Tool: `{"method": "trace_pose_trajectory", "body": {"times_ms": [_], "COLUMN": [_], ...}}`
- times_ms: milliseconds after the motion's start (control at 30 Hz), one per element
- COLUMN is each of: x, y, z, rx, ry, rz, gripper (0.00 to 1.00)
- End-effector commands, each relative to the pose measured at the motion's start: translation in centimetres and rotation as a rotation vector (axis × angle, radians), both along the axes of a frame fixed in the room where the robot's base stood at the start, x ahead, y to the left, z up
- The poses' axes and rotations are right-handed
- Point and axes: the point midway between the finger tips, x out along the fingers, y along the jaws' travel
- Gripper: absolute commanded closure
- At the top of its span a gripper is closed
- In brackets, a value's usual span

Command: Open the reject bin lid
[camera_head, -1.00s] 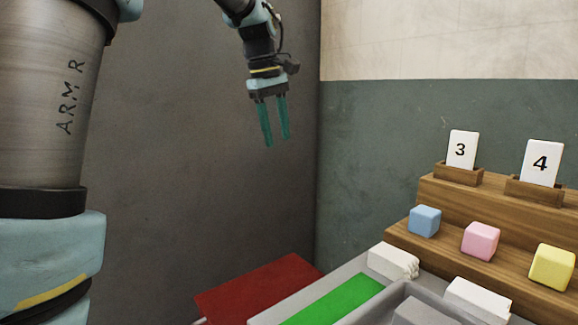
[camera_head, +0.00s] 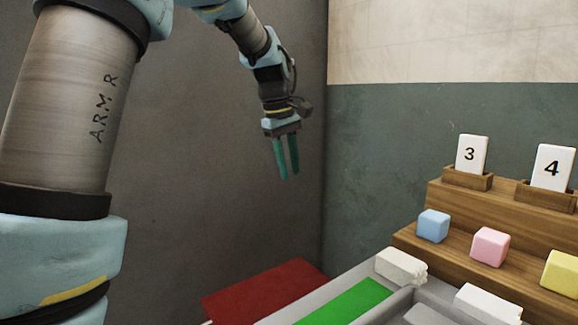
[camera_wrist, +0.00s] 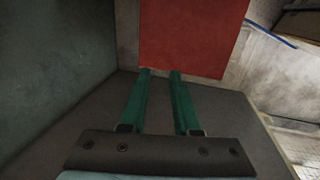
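A flat red panel (camera_head: 265,291), which looks like the reject bin lid, lies low in the head view, left of the grey tray. It looks closed and flat; its lower part is cut off by the frame edge. It also shows in the wrist view (camera_wrist: 192,38), at the top beyond the fingertips. My gripper (camera_head: 290,175) hangs above the red panel, fingers pointing down, clear of it in the head view. In the wrist view my gripper (camera_wrist: 160,72) has its two green fingers apart, with nothing between them.
A grey tray with a green strip (camera_head: 345,303) and white blocks (camera_head: 400,266) stands right of the panel. Wooden steps hold blue (camera_head: 433,226), pink (camera_head: 490,247) and yellow (camera_head: 562,273) cubes and number cards. Walls stand close behind and at the left.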

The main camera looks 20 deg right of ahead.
Motion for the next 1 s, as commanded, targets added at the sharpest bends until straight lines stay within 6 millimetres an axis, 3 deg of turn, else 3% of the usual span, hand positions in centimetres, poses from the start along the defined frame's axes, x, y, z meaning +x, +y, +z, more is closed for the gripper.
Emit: {"method": "trace_pose_trajectory", "body": {"times_ms": [33, 233, 1000], "x": [0.0, 0.0, 0.01], "y": [0.0, 0.01, 0.01], "z": [0.02, 0.03, 0.02], "rx": [0.0, 0.0, 0.0], "ry": [0.0, 0.0, 0.0], "rz": [0.0, 0.0, 0.0], "gripper": [0.77, 0.99, 1.0]}}
